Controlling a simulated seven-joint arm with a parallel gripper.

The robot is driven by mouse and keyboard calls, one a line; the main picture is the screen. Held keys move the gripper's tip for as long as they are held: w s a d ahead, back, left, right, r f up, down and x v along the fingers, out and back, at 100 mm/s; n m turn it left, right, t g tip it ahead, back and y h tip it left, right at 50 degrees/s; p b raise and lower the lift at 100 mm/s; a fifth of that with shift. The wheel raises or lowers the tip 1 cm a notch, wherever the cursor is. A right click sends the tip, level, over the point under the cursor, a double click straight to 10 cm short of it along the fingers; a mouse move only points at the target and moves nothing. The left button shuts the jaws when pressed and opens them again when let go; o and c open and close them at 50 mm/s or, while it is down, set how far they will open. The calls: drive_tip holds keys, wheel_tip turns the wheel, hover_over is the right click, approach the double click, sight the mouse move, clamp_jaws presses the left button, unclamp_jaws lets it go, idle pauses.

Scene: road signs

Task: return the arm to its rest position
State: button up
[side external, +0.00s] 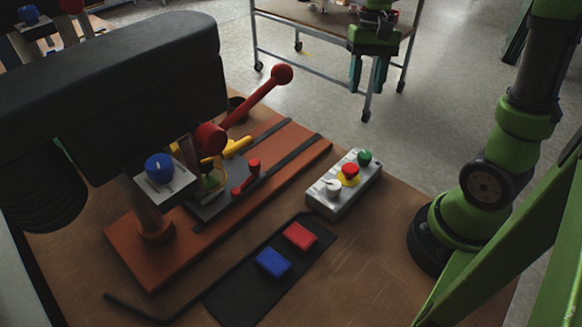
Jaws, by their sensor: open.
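My gripper (369,76) hangs at the top right of the side external view, pointing down. Its two teal fingers are apart with nothing visible between them. It is raised, and in the picture it overlaps the wheeled table behind. My arm rises from its black base on the right side of the wooden table. The upper part of the arm is cut off by the top of the picture.
A black press with a red lever (262,96) stands on an orange base (126,255) at left. A grey button box (345,186) sits mid-table. Red (299,236) and blue (272,263) blocks lie on a black mat (234,298). A wheeled table (308,14) stands behind.

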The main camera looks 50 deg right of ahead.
drive_tip(key=s+a+r+n+t, duration=0.2)
drive_tip(key=s+a+t, duration=0.1)
drive_tip(key=a, duration=0.3)
drive_tip(key=s+a+r+n+t, duration=0.2)
drive_tip(key=s+a+r+t, duration=0.1)
drive_tip(key=a+t, duration=0.2)
drive_tip(key=shift+a+r, duration=0.15)
drive_tip(key=shift+a, duration=0.4)
